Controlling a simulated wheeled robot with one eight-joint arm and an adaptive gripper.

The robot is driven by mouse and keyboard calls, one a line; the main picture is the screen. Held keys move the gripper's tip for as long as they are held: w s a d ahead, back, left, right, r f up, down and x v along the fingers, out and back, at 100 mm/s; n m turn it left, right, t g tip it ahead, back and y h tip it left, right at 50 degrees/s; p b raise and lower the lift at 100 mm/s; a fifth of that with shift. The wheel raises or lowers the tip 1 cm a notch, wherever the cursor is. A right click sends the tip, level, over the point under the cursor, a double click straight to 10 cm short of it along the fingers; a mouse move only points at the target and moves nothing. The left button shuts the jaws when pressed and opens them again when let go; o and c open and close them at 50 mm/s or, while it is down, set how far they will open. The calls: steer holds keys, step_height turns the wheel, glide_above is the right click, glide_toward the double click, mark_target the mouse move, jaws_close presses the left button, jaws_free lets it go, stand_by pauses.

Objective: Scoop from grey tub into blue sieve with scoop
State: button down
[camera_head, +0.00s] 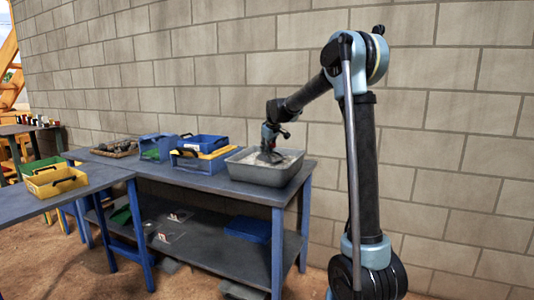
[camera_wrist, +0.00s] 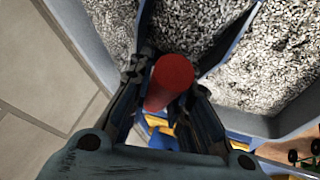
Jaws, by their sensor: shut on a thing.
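The grey tub (camera_head: 262,175) stands at the right end of the workbench and holds pale grey gravel, which fills much of the wrist view (camera_wrist: 275,60). My gripper (camera_head: 269,149) points down into the tub. In the wrist view my gripper (camera_wrist: 166,88) is shut on the red handle of the scoop (camera_wrist: 170,80). The scoop's pan is low in the tub; gravel lies beyond the handle, but I cannot tell how much is in the pan. A blue tray (camera_head: 203,141), apparently the sieve, sits on a yellow and blue stack left of the tub.
Another blue box (camera_head: 156,147) with green inside and a tray of dark rocks (camera_head: 115,148) stand farther left. A block wall (camera_head: 240,70) rises close behind the bench. A blue box (camera_head: 248,228) lies on the lower shelf.

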steer(key=shift+w+a+r, duration=0.2)
steer(key=shift+w+r, duration=0.05)
steer(key=shift+r, duration=0.85)
steer(key=shift+w+a+r, duration=0.2)
steer(key=shift+a+r, duration=0.05)
steer(key=shift+r, duration=0.85)
steer(key=shift+w+a+r, duration=0.2)
steer(key=shift+w+r, duration=0.05)
steer(key=shift+r, duration=0.85)
